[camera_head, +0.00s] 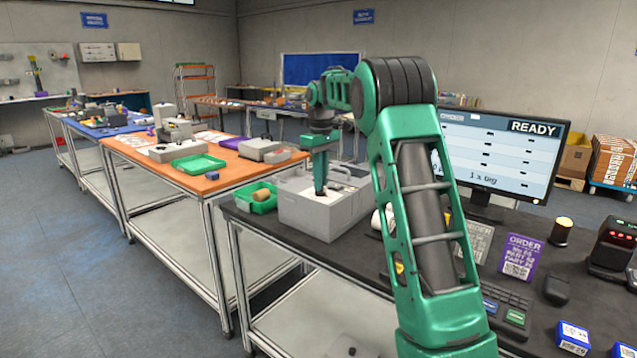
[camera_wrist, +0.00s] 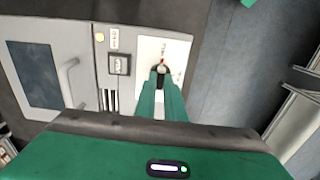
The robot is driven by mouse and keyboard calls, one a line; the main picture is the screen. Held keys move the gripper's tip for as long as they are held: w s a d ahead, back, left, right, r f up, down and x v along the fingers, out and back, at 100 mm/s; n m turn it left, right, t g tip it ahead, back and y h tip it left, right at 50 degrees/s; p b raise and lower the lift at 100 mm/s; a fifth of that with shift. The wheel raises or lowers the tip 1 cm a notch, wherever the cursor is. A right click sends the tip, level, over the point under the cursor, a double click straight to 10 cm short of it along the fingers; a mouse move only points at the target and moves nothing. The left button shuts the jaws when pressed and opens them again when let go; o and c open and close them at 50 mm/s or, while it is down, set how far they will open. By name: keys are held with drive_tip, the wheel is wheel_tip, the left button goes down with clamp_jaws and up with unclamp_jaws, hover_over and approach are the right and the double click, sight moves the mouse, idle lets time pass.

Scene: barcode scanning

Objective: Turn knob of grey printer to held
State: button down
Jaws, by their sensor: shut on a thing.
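The grey printer (camera_head: 337,219) stands on the dark near table, to the left of the monitor. In the wrist view its grey body (camera_wrist: 85,50) shows a dark window, a handle, a small switch and a white panel (camera_wrist: 150,48). The knob (camera_wrist: 161,67) sits on that white panel, with a small red mark beside it. My gripper (camera_wrist: 161,75) points down at the panel, with its green fingers closed around the knob. In the head view my gripper (camera_head: 320,190) reaches down onto the printer's top. The fingers hide most of the knob, and the label by it is too small to read.
A green tray (camera_head: 262,198) with items stands left of the printer. The monitor (camera_head: 500,150) reads READY. A purple order card (camera_head: 520,256), a keyboard (camera_head: 505,305), a mouse and blue boxes lie on the right. An orange-topped table (camera_head: 190,185) stands behind left.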

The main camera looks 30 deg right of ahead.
drive_tip(key=shift+w+r, duration=0.1)
drive_tip(key=shift+r, duration=0.05)
idle(0.4)
drive_tip(key=c, duration=1.8)
unclamp_jaws()
drive_tip(key=shift+c, duration=0.2)
wheel_tip(320, 180, up, 10)
drive_tip(key=shift+r, duration=0.25)
